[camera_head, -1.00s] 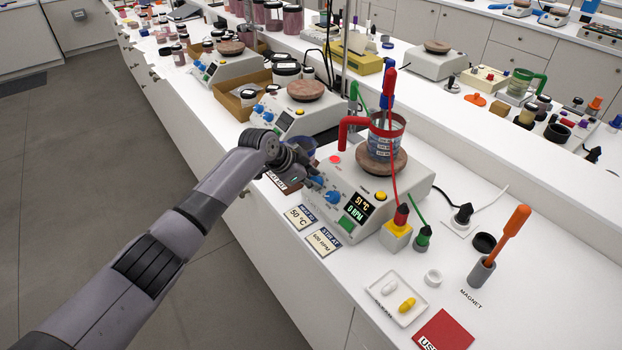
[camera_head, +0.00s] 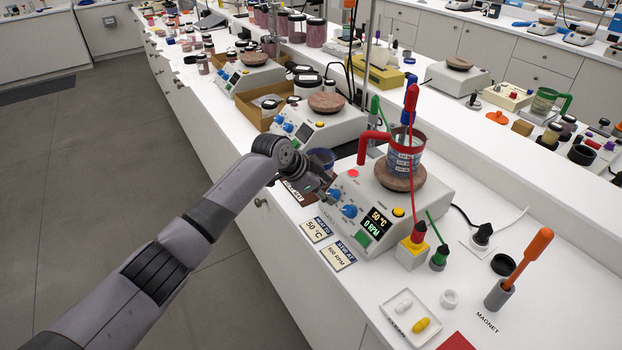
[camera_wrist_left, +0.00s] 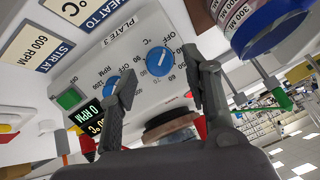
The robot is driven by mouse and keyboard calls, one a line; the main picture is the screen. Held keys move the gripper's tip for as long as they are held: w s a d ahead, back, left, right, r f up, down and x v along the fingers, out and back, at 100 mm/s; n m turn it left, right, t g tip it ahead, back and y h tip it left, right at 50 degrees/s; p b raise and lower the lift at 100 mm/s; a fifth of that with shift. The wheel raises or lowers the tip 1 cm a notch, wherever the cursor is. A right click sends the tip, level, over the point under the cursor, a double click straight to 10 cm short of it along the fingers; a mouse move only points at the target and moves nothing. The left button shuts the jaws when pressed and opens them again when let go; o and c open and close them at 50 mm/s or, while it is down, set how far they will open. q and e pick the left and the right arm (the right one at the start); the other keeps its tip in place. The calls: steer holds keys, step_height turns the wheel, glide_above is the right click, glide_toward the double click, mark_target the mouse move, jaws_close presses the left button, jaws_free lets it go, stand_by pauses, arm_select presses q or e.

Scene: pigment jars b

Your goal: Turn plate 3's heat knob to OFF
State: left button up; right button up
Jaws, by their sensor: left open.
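Plate 3 (camera_head: 380,240) is a white hotplate with a beaker on its round top. Its display (camera_head: 377,220) reads 50 °C and 0 RPM. In the left wrist view its blue heat knob (camera_wrist_left: 159,61) shows between my fingers, with OFF and °C numbers around it; where its pointer stands is hard to tell. In the head view the heat knob (camera_head: 334,195) is partly hidden by my gripper. The blue stir knob (camera_wrist_left: 112,85) is beside my left-hand finger in the wrist view. My left gripper (camera_head: 322,190) is open and empty at the panel, fingers apart (camera_wrist_left: 166,80).
A red-handled beaker (camera_head: 402,160) with a red probe stands on the plate. Two cards (camera_head: 338,256) lie in front. A blue-rimmed jar (camera_wrist_left: 270,25) is close to my gripper. Another hotplate (camera_head: 318,130) stands behind to the left.

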arm_select(q)
steer(key=v, duration=0.9)
steer(key=shift+s+a+r, duration=0.25)
steer(key=shift+s, duration=0.05)
